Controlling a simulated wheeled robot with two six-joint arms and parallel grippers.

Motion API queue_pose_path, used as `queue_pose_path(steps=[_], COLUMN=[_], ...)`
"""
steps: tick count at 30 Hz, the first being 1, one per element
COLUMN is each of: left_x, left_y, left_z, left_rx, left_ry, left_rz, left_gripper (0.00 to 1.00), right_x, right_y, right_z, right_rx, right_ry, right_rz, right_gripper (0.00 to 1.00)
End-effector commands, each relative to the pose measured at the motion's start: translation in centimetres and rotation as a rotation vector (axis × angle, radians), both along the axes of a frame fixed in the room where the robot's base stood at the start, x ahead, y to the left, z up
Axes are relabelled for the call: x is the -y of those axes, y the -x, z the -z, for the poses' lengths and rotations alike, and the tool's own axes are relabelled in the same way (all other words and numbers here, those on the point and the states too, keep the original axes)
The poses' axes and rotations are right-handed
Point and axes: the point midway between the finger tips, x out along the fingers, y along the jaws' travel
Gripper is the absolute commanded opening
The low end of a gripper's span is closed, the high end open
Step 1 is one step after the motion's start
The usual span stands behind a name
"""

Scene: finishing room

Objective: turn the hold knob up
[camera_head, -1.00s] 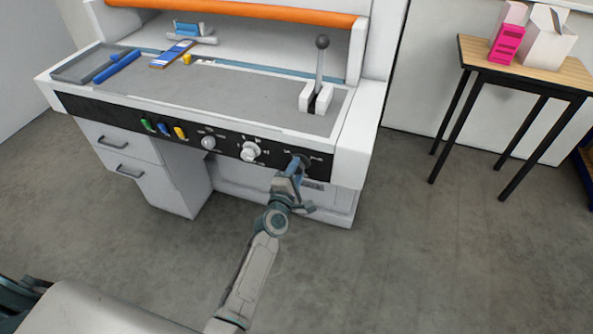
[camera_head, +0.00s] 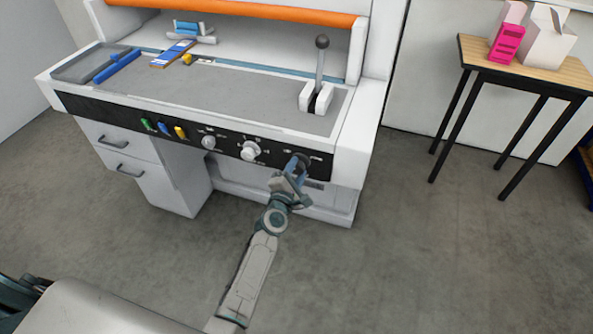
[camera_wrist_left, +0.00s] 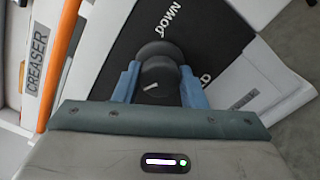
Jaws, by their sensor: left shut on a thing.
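The black hold knob (camera_wrist_left: 158,78) has a short white pointer line and sits on the dark panel. Its label is mostly hidden, with only a final letter or so showing beside the right finger, and DOWN is printed above. My left gripper (camera_wrist_left: 158,88) is shut on the knob, with one blue finger on each side. In the head view the left gripper (camera_head: 296,166) is at the right end of the panel, and it largely covers the knob there. My right gripper is not in view.
Two light knobs (camera_head: 250,150) (camera_head: 208,142) and green, blue and yellow switches (camera_head: 163,128) share the front panel (camera_head: 110,112). A lever (camera_head: 321,65) stands on the machine's top. A side table (camera_head: 520,70) with boxes is at the right. Grey floor (camera_head: 400,260) is clear.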

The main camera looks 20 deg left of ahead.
Motion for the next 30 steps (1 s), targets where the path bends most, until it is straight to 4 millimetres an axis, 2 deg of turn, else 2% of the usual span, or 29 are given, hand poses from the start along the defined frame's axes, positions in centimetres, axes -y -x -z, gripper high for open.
queue_pose_path(steps=[1, 3, 4, 14, 17, 27, 30], left_x=[0.0, 0.0, 0.0, 0.0, 0.0, -0.3, -0.3], left_y=[0.0, 0.0, 0.0, 0.4, 1.4, 7.9, 9.4], left_z=[0.1, 0.1, 0.1, 0.1, 0.1, 0.3, 0.3], left_rx=[-0.001, -0.001, -0.001, -0.001, -0.001, -0.001, -0.002], left_ry=[0.000, -0.001, -0.001, -0.001, 0.000, 0.000, 0.000], left_rz=[0.000, 0.000, 0.000, 0.000, 0.000, 0.000, 0.000], left_gripper=[0.42, 0.55, 0.59, 0.59, 0.59, 0.59, 0.59], right_x=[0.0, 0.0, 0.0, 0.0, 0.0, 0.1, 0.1], right_y=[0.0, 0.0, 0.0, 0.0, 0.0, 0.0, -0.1], right_z=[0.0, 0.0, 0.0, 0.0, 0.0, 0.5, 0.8], right_rx=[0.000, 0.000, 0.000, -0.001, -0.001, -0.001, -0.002], right_ry=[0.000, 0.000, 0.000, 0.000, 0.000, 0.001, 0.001], right_rz=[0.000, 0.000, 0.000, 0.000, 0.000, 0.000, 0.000], right_gripper=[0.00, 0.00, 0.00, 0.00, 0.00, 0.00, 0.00])
